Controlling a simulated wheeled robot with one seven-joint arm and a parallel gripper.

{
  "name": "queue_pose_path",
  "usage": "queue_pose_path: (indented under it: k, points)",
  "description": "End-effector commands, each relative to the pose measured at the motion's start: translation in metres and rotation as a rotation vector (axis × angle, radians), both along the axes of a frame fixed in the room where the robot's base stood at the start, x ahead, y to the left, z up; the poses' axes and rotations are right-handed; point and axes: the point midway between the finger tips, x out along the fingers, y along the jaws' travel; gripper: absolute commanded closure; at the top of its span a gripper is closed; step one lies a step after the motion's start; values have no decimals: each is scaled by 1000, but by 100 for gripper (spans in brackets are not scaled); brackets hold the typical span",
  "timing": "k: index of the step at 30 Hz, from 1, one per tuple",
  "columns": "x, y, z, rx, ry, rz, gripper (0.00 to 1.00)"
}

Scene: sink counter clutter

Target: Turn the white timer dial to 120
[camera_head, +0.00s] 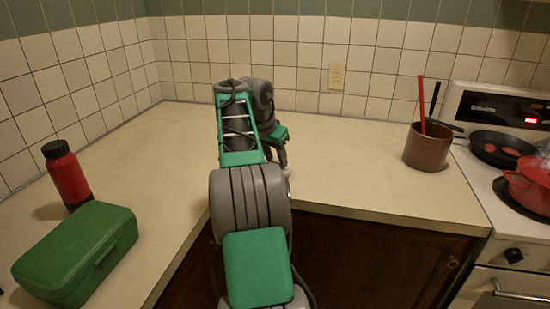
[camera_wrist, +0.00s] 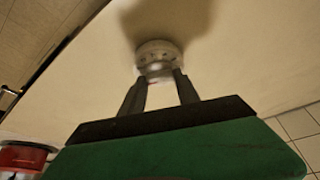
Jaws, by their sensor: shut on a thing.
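The white timer dial (camera_wrist: 158,54) is a small round white piece on the counter, near the top middle of the wrist view. My gripper (camera_wrist: 161,80) has its two dark fingers on either side of the dial's near part, shut on it. The marks on the dial are too blurred to read, so I cannot tell its setting. In the head view my arm hides most of the dial; a small pale bit of it (camera_head: 287,171) shows below my gripper (camera_head: 284,160), near the counter's front edge.
A brown crock (camera_head: 427,148) with red and black utensils stands to the right. Beyond it is a stove with a black pan (camera_head: 497,148) and a red pot (camera_head: 530,188). A red bottle (camera_head: 67,176) and a green box (camera_head: 76,254) are at the left. The counter behind my arm is clear.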

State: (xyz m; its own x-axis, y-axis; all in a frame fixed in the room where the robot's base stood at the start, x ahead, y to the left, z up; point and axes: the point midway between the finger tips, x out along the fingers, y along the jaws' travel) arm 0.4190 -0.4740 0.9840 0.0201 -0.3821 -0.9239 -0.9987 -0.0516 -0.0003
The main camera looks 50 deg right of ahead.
Motion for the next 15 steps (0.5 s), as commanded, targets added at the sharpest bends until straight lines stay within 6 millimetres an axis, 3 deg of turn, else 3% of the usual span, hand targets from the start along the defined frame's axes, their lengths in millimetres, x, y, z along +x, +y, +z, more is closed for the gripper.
queue_pose_path:
  k: [8,15]
  points:
    - [1,0,7,2,3,-59,100]
    - [3,0,11,5,7,-293,100]
